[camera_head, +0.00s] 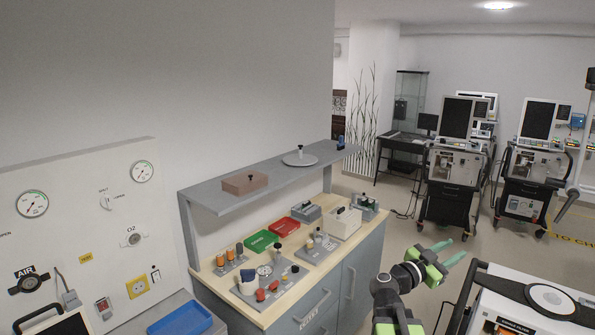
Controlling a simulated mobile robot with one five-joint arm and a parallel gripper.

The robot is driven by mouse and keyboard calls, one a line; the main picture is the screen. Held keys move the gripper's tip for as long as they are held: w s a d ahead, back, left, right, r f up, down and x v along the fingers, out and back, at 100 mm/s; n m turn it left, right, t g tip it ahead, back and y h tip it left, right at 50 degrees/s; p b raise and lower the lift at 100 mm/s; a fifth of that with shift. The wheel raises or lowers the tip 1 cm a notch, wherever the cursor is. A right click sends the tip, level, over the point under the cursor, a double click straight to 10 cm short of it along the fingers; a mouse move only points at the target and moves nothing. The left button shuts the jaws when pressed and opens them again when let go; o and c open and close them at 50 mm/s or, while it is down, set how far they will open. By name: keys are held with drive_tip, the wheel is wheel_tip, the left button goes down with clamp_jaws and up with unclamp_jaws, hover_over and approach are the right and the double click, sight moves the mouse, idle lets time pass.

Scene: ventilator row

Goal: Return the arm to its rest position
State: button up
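My arm is black and bright green and rises from the lower right of the head view. My gripper (451,252) is at its end, with two green fingers pointing right. The fingertips appear spread apart, with nothing visible between them. The gripper is in the air over the floor, right of the wooden-topped cabinet (354,277) and apart from it. The lower part of the arm is cut off by the bottom edge of the picture.
A white machine (530,305) stands close at the lower right. The worktop holds a green tray (262,241), a red tray (285,226) and several small parts under a grey shelf (309,173). A blue tray (180,320) is at lower left. Ventilators (456,165) stand farther back, with open floor before them.

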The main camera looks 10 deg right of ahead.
drive_tip(key=a+f+n+g+y, duration=0.2)
drive_tip(key=a+f+n+y, duration=0.5)
drive_tip(key=a+f, duration=1.05)
drive_tip(key=s+a+f+n+g+y, duration=0.2)
drive_tip(key=a+f+n+y, duration=0.3)
drive_tip(key=a, duration=0.3)
drive_tip(key=s+a+f+n+g+y, duration=0.2)
drive_tip(key=s+a+f+n+y, duration=0.3)
drive_tip(key=a, duration=0.4)
drive_tip(key=shift+s+y, duration=0.15)
drive_tip(key=shift+y, duration=0.55)
